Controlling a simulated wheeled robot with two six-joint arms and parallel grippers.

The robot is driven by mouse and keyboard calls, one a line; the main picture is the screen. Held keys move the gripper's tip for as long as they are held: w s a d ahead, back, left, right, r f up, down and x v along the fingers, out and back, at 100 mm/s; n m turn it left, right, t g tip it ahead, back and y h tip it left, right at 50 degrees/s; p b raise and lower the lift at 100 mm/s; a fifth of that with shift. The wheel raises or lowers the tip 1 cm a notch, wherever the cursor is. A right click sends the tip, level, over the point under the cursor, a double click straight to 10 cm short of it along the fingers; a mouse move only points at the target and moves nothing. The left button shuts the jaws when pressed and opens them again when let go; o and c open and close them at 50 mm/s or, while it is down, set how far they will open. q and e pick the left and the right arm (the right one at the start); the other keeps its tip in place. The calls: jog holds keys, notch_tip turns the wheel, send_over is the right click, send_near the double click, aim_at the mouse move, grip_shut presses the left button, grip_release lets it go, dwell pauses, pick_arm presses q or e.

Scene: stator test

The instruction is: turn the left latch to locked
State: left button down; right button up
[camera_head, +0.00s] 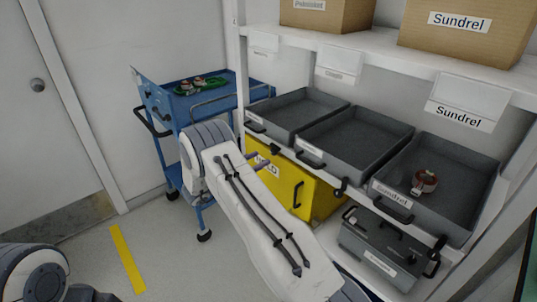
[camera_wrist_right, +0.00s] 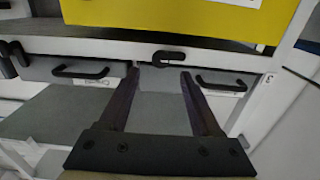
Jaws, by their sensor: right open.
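A small black latch (camera_head: 276,150) sits on the shelf's front rail, between the left grey bin (camera_head: 291,114) and the middle grey bin (camera_head: 357,139). In the right wrist view, which looks upside down, the black latch (camera_wrist_right: 169,57) lies flat along the white rail, beyond and between my fingertips. A second black latch (camera_head: 341,186) sits further right. My right gripper (camera_head: 259,161) is open and empty, in front of the yellow box and close to the left latch; its dark fingers frame the latch in the wrist view (camera_wrist_right: 159,78). The fingers look apart from the latch. My left gripper is out of view.
The yellow box (camera_head: 322,203) stands below the bins, partly hidden by my right arm. The right bin (camera_head: 447,190) holds a copper-coloured ring part (camera_head: 424,182). A grey device (camera_head: 372,243) is below. A blue cart (camera_head: 165,125) stands left. Black bin handles (camera_wrist_right: 80,72) flank the latch.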

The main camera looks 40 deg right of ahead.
aim_at(272, 152)
jog(key=d, duration=0.5)
jog(key=shift+w+d, duration=0.1)
jog(key=shift+w, duration=0.1)
grip_shut()
